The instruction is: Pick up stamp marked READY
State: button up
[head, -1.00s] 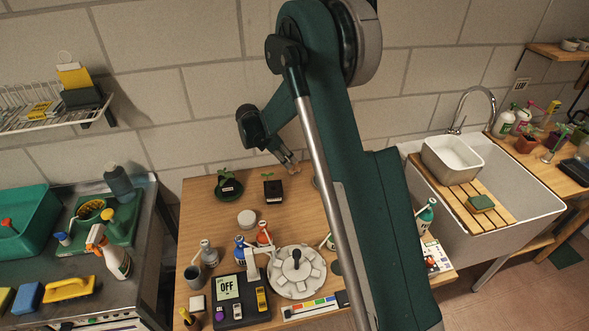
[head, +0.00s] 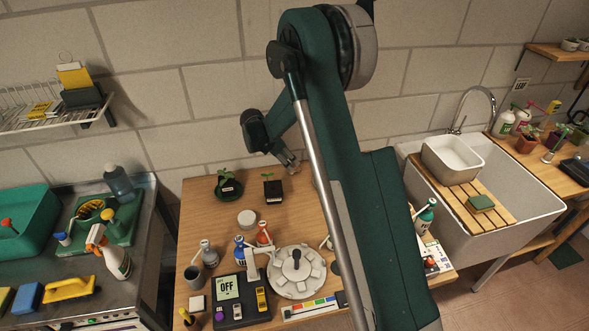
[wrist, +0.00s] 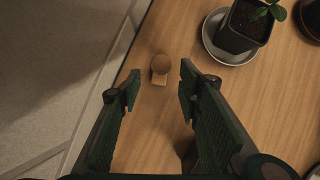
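A small stamp (wrist: 160,67) with a round wooden knob stands on the wooden table, seen from above in the wrist view. No marking on it can be read. My gripper (wrist: 160,84) is open and empty, its two dark green fingers spread to the left and right. In the picture the stamp shows in the gap at the fingertips, apart from both. In the head view my gripper (head: 291,163) points down over the back of the table, and I cannot make out the stamp there.
A potted seedling on a saucer (wrist: 228,50) stands right of the stamp. The wall (wrist: 60,60) is close on the left. In the head view, two small plants (head: 228,184) stand left of my gripper; a round carousel (head: 297,274) and bottles are nearer the front.

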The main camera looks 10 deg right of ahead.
jog(key=shift+x, duration=2.55)
jog(key=shift+w, duration=0.15)
jog(key=c, duration=0.9)
